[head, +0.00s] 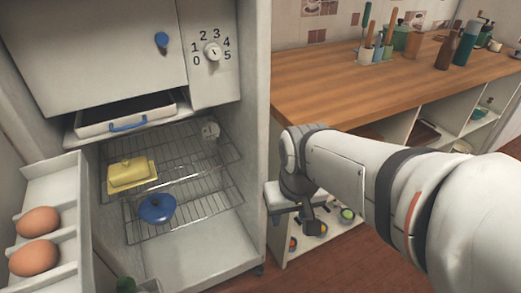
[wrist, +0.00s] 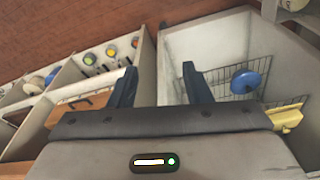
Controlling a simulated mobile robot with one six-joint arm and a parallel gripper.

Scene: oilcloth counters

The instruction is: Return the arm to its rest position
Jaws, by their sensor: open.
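My arm reaches in from the right of the head view, and my gripper (head: 311,226) hangs in front of the white shelf unit, just right of the open fridge (head: 257,120). In the wrist view my gripper (wrist: 159,72) has its two dark fingers apart with nothing between them. The fridge interior is to the right of the fingers there, and the shelf unit to the left. No object touches the fingers in that view.
A yellow butter dish (head: 128,172) and a blue lidded pot (head: 157,208) sit on wire racks in the fridge. Eggs (head: 36,222) stand in the door at left. A wooden counter (head: 330,90) holds bottles and utensils.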

